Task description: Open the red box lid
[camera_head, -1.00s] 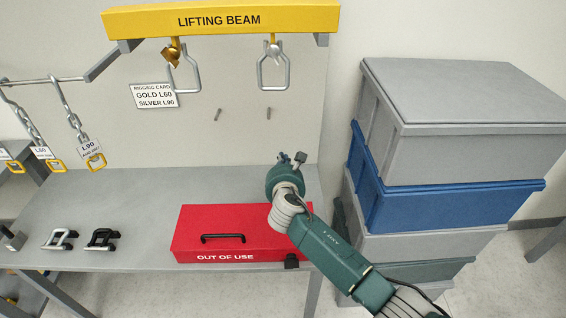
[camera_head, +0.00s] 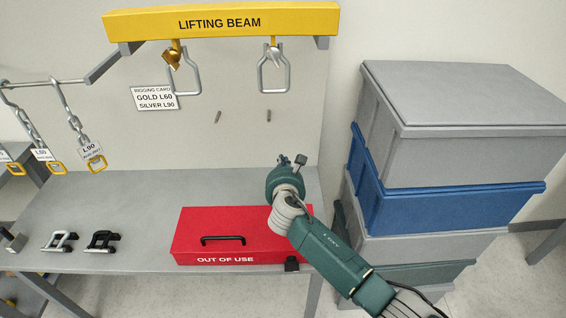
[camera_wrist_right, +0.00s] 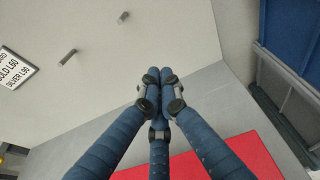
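The red box (camera_head: 190,228) lies on the grey bench with its lid down, marked "OUT OF USE" on its front. A black handle (camera_head: 222,239) is on the lid. A small black part sits at its front right corner, next to my arm. My right gripper (camera_head: 291,160) is above and behind the box's right end, apart from the handle. In the right wrist view its fingers (camera_wrist_right: 160,74) come together at the tips with nothing between them, and part of the red box (camera_wrist_right: 250,152) shows below. My arm hides the box's right end. My left gripper is out of view.
Stacked grey and blue crates (camera_head: 440,208) stand close to the right of my right arm. A yellow lifting beam (camera_head: 222,20) with hanging shackles is above the bench (camera_head: 130,192).

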